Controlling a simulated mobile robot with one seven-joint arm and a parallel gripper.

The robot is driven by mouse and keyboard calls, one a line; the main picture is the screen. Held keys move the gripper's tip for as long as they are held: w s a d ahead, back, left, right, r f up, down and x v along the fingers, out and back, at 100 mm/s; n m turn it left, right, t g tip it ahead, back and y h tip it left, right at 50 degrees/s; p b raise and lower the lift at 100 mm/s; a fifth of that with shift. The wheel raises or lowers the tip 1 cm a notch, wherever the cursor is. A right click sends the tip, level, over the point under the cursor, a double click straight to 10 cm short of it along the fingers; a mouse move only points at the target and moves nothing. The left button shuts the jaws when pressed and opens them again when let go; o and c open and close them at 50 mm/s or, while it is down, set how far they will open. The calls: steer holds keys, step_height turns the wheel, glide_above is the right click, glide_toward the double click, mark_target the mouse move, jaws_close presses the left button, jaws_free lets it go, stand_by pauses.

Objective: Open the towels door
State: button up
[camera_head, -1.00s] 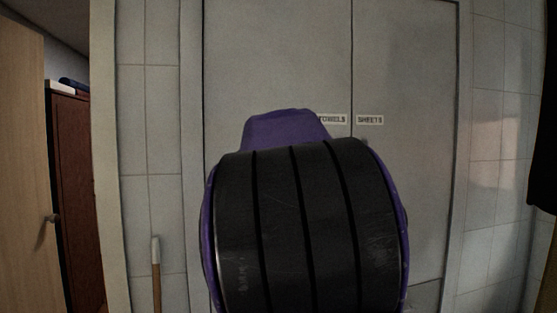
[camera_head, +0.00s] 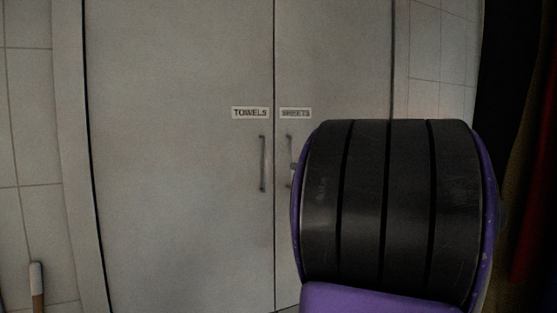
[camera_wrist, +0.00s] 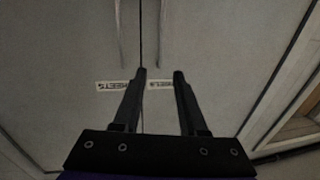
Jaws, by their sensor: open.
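The towels door (camera_head: 180,170) is a flat grey panel, shut, on the left of the cabinet in the head view. Its TOWELS label (camera_head: 250,113) sits above a slim vertical towels handle (camera_head: 262,163) near the centre seam. The wrist view looks upside down: the towels door (camera_wrist: 225,50) is on the right there, with its handle (camera_wrist: 162,35) above the label. My gripper (camera_wrist: 159,74) is open and empty, its fingertips in line with that handle in the picture but apart from it. My arm hides the gripper in the head view.
The shut sheets door (camera_head: 340,60) adjoins on the right, with its SHEETS label (camera_head: 295,113) and handle (camera_head: 289,175), partly behind my arm. A wooden-handled stick (camera_head: 37,285) with a pale top stands at the lower left by the tiled wall (camera_head: 28,120).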

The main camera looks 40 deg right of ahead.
glide_toward(268, 162)
steer(key=shift+n+y, duration=0.3)
steer(key=w, duration=0.2)
steer(key=w+a, duration=0.1)
steer(key=w, duration=0.1)
steer(key=w+a+r, duration=0.1)
steer(key=shift+w+a, duration=0.25)
steer(key=shift+w, duration=0.15)
jaws_close()
stand_by(1.1)
